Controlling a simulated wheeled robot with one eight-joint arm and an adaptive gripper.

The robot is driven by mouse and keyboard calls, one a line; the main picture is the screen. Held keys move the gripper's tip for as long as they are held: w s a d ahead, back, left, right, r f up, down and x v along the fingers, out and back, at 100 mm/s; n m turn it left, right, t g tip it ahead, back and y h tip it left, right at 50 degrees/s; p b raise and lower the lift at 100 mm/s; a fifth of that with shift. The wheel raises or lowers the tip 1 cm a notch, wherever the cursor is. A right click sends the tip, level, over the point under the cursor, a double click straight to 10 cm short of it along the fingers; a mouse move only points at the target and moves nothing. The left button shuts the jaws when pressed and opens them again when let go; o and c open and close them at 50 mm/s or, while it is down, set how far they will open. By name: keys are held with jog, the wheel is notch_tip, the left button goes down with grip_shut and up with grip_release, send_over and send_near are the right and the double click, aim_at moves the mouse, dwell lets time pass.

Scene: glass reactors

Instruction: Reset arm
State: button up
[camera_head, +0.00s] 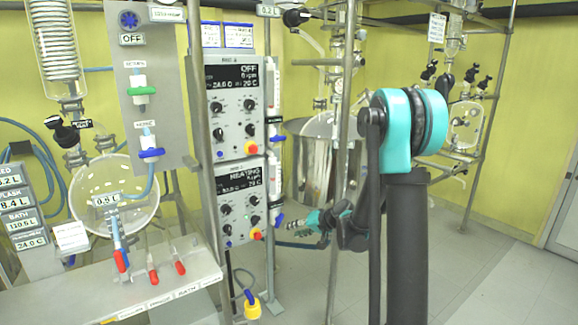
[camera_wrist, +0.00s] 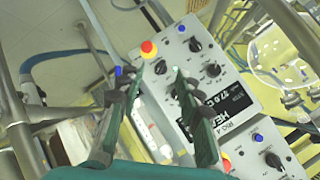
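My arm stands right of centre in the head view, with a teal joint (camera_head: 397,125) at the top. It bends down and away toward the glass reactor rig. My gripper (camera_head: 312,222) is low, pointing left, to the right of the lower control box (camera_head: 240,203). In the wrist view the two fingers of my gripper (camera_wrist: 157,80) are spread apart with nothing between them, so it is open. Beyond the fingertips are the control box's red-and-yellow button (camera_wrist: 148,50) and black knobs. I cannot tell how near the fingertips are to the box.
A metal upright (camera_head: 341,130) stands close to my arm. A steel vessel (camera_head: 318,165) is behind it. Another glass rig (camera_head: 465,125) is at back right. The floor (camera_head: 480,275) at right is clear.

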jog(key=s+d+f+h, duration=0.1)
jog(key=s+d+h, duration=0.2)
jog(key=s, duration=0.7)
jog(key=s+d+f+g+h, duration=0.1)
jog(key=s+d+h, duration=0.1)
jog(key=s+d, duration=0.6)
jog(key=s+d+g+h, duration=0.1)
jog(key=s+d+h, duration=0.2)
jog(key=s, duration=1)
jog(key=d, duration=0.2)
jog(key=shift+s+d+f+h, duration=0.25)
jog(key=shift+d+f+h, duration=0.05)
jog(key=shift+f, duration=0.1)
